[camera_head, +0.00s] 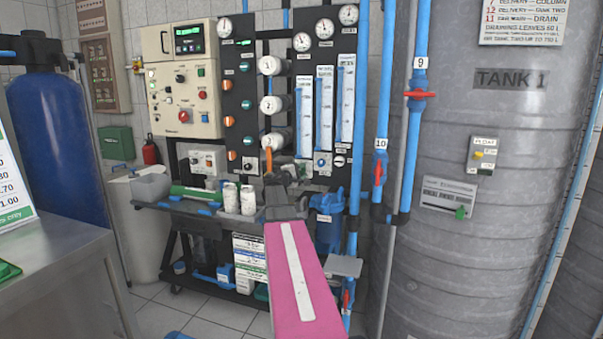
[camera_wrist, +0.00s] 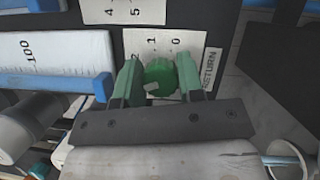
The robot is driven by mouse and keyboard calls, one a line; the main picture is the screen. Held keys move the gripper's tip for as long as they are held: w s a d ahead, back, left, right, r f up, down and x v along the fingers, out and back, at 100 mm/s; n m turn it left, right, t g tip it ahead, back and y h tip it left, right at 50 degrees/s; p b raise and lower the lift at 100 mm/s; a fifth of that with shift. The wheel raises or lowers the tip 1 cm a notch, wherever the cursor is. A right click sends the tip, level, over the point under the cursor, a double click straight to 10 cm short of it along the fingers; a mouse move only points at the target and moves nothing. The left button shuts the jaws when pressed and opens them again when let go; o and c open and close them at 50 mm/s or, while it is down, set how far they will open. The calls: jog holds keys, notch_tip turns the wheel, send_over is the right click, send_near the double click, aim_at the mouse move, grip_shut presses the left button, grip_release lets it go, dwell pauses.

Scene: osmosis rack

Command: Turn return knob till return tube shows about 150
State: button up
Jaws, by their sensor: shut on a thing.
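In the wrist view the green return knob (camera_wrist: 160,70) sits on a white dial plate marked 2, 1, 0, beside a label (camera_wrist: 211,68) reading RETURN. My gripper (camera_wrist: 158,82) is shut on the knob, one green finger on each side. A pale mark on the knob points toward my palm. A tube scale (camera_wrist: 50,52) marked 100 lies at the left with a blue column along it; the top of that column is out of view. In the head view, my gripper (camera_head: 284,180) is below three upright blue-filled tubes (camera_head: 325,110); their readings are too small to read.
A narrow shelf with a grey bin (camera_head: 151,187) and white bottles (camera_head: 230,198) is left of my gripper. A blue filter housing (camera_head: 328,218) and blue pipes (camera_head: 388,110) with red valves are close on the right. The large grey tank (camera_head: 490,140) stands farther right.

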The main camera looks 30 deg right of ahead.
dwell(0.3)
jog(key=o, duration=0.9)
jog(key=shift+a, duration=0.15)
jog(key=v, duration=1)
jog(key=shift+s+a+f, duration=0.15)
jog(key=shift+a, duration=0.15)
